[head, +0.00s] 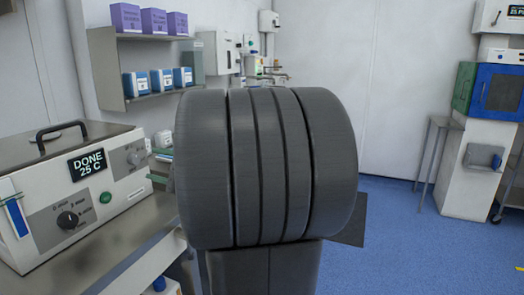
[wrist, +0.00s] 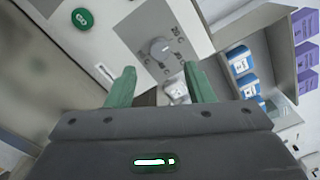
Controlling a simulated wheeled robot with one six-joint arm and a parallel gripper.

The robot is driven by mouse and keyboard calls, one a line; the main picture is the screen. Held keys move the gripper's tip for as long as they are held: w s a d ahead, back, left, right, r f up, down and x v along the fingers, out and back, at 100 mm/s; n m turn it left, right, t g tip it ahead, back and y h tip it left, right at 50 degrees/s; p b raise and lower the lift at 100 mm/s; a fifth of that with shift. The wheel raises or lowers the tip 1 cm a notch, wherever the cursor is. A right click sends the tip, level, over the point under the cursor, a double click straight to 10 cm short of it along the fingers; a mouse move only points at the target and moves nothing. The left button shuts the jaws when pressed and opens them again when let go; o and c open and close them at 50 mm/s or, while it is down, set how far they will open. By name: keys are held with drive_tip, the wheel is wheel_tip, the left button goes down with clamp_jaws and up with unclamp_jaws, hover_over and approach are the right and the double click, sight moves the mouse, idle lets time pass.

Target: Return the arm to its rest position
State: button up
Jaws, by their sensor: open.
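My gripper (wrist: 160,68) shows in the wrist view with its two green fingers apart and nothing between them. Beyond the fingers is the front of a white device with a grey panel, a knob (wrist: 160,48) and a green button (wrist: 82,18). My own dark grey arm fills the middle of the head view and hides most of what lies behind it. The gripper is largely hidden there, behind the left side of the arm.
A white device (head: 120,205) reading "DONE 25 C" stands on a bench at left. Above it, a wall shelf (head: 108,75) holds purple and blue boxes. A blue-doored cabinet (head: 495,90) and a small table (head: 440,122) stand at right. Blue floor (head: 400,240) is clear between.

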sight(137, 160)
drive_tip(key=x, duration=0.6)
drive_tip(key=shift+d, duration=0.15)
